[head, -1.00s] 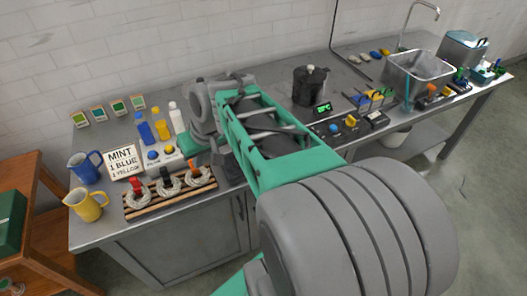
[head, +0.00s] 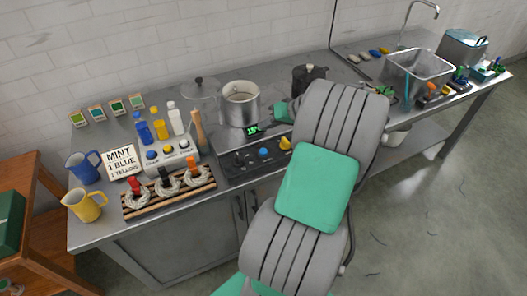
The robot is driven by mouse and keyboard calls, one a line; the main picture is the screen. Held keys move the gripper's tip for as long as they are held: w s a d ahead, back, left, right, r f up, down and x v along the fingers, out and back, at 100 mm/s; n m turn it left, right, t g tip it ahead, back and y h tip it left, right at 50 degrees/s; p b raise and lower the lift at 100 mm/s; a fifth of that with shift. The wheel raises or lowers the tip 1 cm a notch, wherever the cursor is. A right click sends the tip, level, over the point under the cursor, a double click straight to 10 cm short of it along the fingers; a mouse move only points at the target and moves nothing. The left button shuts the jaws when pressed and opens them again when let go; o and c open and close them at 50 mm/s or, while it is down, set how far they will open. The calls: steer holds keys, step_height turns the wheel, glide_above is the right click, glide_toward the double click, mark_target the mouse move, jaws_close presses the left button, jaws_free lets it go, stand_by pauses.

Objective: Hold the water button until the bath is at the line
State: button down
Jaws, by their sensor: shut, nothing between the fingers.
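The bath appears to be the open steel pot (head: 239,103). Its fluid level and any line inside are not clear at this size. The button box (head: 172,157) stands left of it with a blue button (head: 152,155), a yellow button (head: 169,149) and a pale button (head: 184,143). Its labels are too small to read, so I cannot tell which is water. My gripper (head: 277,116) shows only partly, as a green and dark end just right of the steel pot. It is shut and empty, apart from the button box. My arm hides part of the bench behind it.
A dark pot (head: 301,80) stands behind my arm. A control panel (head: 250,158) with knobs lies before the steel pot. Blue, yellow and white bottles (head: 174,116) stand behind the button box, a wooden stick (head: 197,129) beside it. Skeins sit on a slatted rack (head: 168,194).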

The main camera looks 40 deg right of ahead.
mark_target(266, 152)
step_height(266, 152, down, 8)
steer(key=b, duration=0.6)
steer(key=shift+f, duration=0.15)
steer(key=shift+f, duration=0.1)
stand_by(1.4)
steer(key=shift+f, duration=0.3)
steer(key=shift+f+b, duration=0.5)
steer(key=shift+f, duration=0.1)
stand_by(4.5)
